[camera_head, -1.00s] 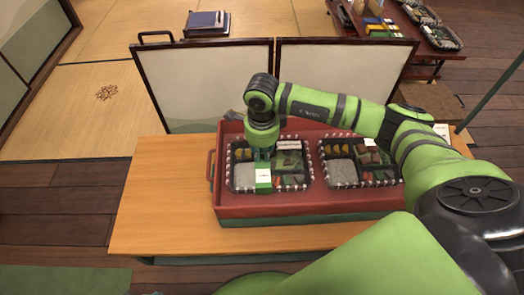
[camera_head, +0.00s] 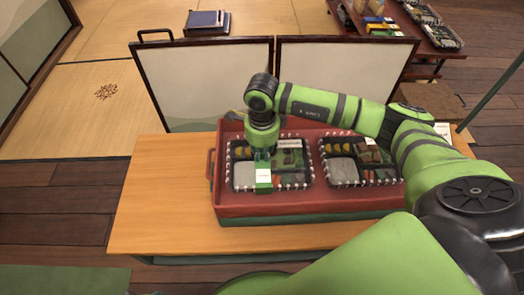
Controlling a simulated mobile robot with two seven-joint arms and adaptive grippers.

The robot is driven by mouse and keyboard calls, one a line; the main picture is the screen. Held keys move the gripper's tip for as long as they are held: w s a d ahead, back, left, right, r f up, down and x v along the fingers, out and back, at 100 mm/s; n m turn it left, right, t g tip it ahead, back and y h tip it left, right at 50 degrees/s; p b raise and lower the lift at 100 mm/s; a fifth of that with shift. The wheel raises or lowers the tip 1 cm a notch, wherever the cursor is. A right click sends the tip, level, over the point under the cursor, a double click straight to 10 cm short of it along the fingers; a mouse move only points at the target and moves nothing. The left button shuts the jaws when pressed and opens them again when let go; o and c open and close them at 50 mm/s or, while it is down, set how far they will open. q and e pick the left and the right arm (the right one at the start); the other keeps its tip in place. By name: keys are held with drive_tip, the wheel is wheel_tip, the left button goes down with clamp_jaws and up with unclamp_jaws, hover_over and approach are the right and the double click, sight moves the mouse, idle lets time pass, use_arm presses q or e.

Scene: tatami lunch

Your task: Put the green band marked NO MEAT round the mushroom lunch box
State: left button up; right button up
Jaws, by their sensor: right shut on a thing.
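Two black lunch boxes sit side by side in a red tray (camera_head: 290,211) on the wooden table. The left box (camera_head: 290,186) and the right box (camera_head: 345,172) both show food in compartments and a pale rice section. A green band with a white label (camera_head: 263,178) lies across the left box's front part; its lettering is too small to read. My right gripper (camera_head: 262,156) points down over the left box, shut at the band's far end. Its fingertips are partly hidden. I cannot tell whether the band goes under the box, or which box holds mushrooms. My left gripper is out of view.
Two framed cream panels (camera_head: 210,85) stand behind the table. The table (camera_head: 160,200) is clear left of the tray. A side table (camera_head: 445,60) at the back right holds several more boxes and coloured bands.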

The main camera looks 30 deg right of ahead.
drive_tip(key=shift+f+b, duration=0.25)
drive_tip(key=shift+b, duration=0.05)
idle(0.4)
drive_tip(key=o, duration=1.4)
drive_tip(key=shift+r, duration=0.1)
drive_tip(key=shift+r+p, duration=2.95)
drive_tip(key=shift+r, duration=1)
drive_tip(key=shift+f, duration=0.1)
